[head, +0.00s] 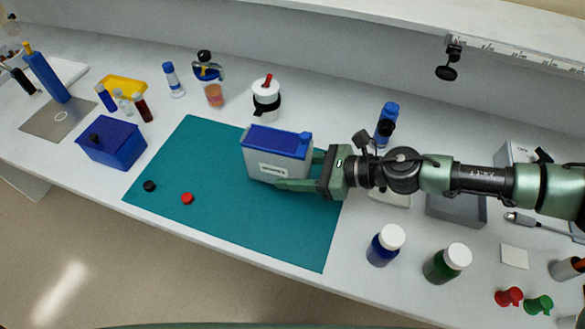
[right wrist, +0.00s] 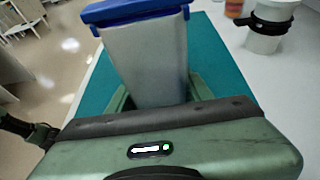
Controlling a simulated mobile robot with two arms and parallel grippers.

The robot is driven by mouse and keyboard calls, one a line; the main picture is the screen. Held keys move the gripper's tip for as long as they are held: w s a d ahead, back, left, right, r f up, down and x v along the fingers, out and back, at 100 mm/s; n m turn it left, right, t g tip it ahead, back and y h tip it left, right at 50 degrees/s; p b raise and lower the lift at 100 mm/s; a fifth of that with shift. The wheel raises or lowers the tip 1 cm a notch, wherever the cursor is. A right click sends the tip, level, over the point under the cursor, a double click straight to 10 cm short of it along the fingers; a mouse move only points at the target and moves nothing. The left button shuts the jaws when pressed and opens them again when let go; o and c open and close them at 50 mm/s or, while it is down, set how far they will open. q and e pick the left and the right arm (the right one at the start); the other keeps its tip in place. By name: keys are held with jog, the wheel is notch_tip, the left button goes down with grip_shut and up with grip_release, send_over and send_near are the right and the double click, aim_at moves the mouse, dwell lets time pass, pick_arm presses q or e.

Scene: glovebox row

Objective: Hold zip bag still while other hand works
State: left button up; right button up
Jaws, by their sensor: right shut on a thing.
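The zip bag (head: 262,163) is a grey upright pouch with a blue top strip and a white label on its front. It stands on the teal mat (head: 215,160), near the mat's right part. My right gripper (head: 300,172) comes in from the right and is shut on the bag, one finger along its front and one behind. In the right wrist view the grey bag (right wrist: 147,65) rises between the fingers, its blue strip at the top. The bag's lower end is hidden there by the gripper body. My left gripper is not in view.
A black cap (head: 150,186) and a red cap (head: 187,199) lie on the mat's left side. A blue box (head: 112,147) stands left of the mat. A white jar (head: 267,99) stands behind the bag. Blue (head: 384,247) and green (head: 446,264) bottles stand right of the mat.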

jog(key=shift+f+b, duration=0.8)
jog(key=shift+f, duration=0.4)
jog(key=shift+f+b, duration=0.6)
jog(key=shift+f, duration=0.3)
dwell(1.2)
